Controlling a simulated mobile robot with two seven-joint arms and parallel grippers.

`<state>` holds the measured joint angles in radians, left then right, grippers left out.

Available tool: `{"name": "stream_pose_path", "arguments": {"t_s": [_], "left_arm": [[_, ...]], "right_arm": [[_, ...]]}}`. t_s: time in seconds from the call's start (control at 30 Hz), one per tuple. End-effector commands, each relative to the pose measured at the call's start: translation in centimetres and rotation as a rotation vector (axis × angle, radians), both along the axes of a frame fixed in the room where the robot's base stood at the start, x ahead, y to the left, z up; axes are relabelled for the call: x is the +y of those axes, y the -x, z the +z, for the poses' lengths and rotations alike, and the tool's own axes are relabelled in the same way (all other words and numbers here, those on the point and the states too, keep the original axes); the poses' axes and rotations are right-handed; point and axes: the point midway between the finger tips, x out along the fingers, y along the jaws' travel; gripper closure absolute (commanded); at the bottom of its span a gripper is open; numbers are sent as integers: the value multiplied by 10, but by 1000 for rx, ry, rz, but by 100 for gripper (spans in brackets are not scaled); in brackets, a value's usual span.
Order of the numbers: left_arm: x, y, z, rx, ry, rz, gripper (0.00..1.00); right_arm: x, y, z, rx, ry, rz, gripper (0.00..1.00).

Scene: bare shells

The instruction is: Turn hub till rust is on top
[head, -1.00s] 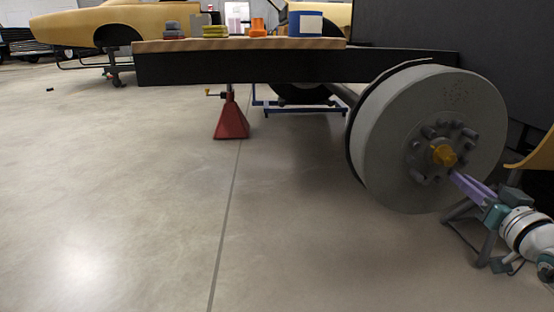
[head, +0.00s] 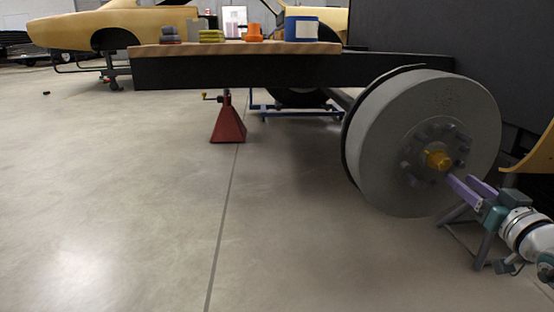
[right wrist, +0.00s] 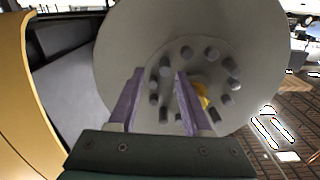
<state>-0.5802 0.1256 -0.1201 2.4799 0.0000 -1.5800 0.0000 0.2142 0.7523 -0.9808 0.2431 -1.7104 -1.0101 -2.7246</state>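The hub (head: 385,150) is a grey drum with a ring of studs and a yellow centre cap (head: 438,160), at the right of the head view. A faint speckled patch, perhaps the rust, shows on the upper part of its face. In the right wrist view the hub (right wrist: 125,45) fills the middle, with the cap (right wrist: 201,95) partly behind a finger. My right gripper (head: 459,178) is at the lower right of the hub face, its purple fingers apart. In the right wrist view the fingers (right wrist: 160,73) stand apart before several studs. Contact cannot be told. My left gripper is out of view.
A dark beam with a wooden top (head: 235,48) runs left from the hub, carrying small coloured items and a blue can (head: 302,30). A red jack stand (head: 228,122) stands under it. A yellow panel edge (head: 540,158) is close by my right arm. The floor at left is clear.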

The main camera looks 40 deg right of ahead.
Motion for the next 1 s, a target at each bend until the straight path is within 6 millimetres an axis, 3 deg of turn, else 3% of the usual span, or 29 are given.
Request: {"name": "stream_pose_path", "arguments": {"t_s": [0.27,0.7,1.0], "left_arm": [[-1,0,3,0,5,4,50],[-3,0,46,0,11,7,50],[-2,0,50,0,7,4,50]], "right_arm": [[3,2,-1,4,-4,3,50],[43,69,1,6,-4,1,50],[53,85,-1,2,-1,1,50]]}}
